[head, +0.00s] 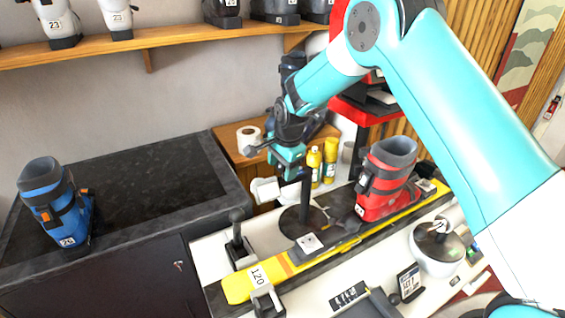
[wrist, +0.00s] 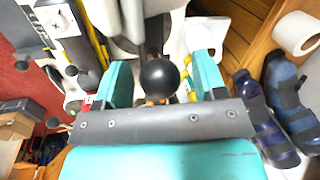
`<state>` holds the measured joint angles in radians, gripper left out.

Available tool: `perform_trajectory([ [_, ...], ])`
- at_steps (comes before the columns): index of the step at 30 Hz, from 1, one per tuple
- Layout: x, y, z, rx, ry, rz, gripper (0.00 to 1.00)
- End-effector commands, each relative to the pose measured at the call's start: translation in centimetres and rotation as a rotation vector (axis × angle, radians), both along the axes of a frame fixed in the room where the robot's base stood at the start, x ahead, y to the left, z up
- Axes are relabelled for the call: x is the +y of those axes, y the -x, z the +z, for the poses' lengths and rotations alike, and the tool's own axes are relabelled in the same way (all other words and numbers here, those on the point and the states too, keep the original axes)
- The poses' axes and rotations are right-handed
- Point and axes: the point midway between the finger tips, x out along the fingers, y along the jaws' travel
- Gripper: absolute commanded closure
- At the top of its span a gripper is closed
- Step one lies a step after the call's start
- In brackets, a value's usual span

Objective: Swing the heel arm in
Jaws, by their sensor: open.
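My gripper (head: 287,168) is open, pointing down above the bench, left of the red boot. In the wrist view, a black ball knob (wrist: 159,77) sits between my two spread teal fingers; I cannot tell whether they touch it. In the head view, a dark upright post (head: 305,200) stands just right of and below my gripper, on a round dark base (head: 292,222). A white piece (head: 267,190) juts out left of the post. Which of these parts is the heel arm is unclear. The red boot (head: 384,182) stands upright on the yellow ski (head: 310,262).
Clamps (head: 240,247) stand by the ski's near end. A blue boot (head: 55,205) stands on the dark counter (head: 135,190) at left. A paper roll (head: 249,135) and yellow bottles (head: 314,165) are behind. A white pot (head: 438,250) is at right.

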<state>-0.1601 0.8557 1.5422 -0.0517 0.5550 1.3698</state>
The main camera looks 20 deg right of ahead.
Motion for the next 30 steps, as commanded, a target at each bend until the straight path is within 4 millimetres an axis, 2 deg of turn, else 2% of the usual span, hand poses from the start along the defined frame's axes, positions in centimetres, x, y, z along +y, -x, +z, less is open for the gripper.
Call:
perform_trajectory([
  [8,0.0,0.0,-0.1,0.000,0.000,0.000,0.36],
  [15,0.0,0.0,-0.1,0.000,0.000,0.000,0.91],
  [16,0.0,0.0,-0.1,0.000,0.000,0.000,0.98],
  [17,0.0,0.0,-0.1,0.000,0.000,0.000,1.00],
  [30,-1.1,0.8,-0.2,0.000,0.000,0.095,1.00],
])
